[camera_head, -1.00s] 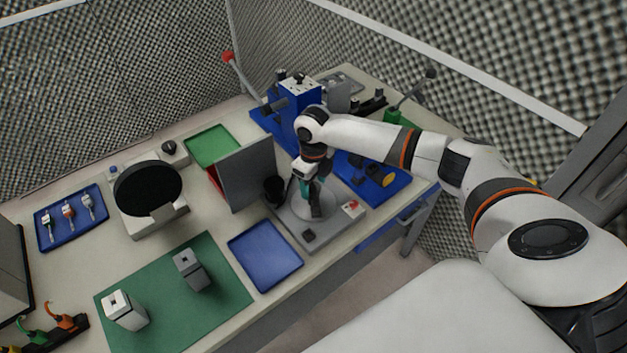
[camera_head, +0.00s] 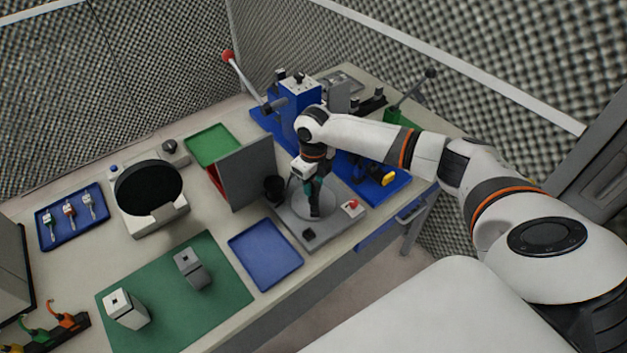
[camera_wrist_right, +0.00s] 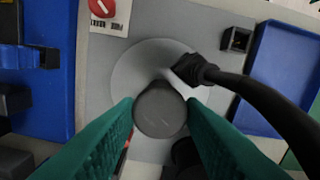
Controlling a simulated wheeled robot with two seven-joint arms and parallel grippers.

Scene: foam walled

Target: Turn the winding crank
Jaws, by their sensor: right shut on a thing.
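A grey base plate (camera_head: 348,187) on the bench carries a round light-grey disc (camera_head: 325,212), seen also in the wrist view (camera_wrist_right: 125,75). My right gripper (camera_head: 315,208) points down over this disc. In the wrist view its green fingers (camera_wrist_right: 160,110) are closed on both sides of a dark round knob (camera_wrist_right: 159,112), seen end-on over the disc. The part below the knob is hidden, so I cannot tell how it joins the disc. My left gripper is not in view.
A red knob (camera_head: 352,204) sits on the plate's right. A black cup (camera_head: 273,188) and grey upright panel (camera_head: 247,172) stand left. A blue tray (camera_head: 265,255) lies in front. A black curved arm (camera_wrist_right: 265,97) crosses the wrist view. Blue machine (camera_head: 298,105) stands behind.

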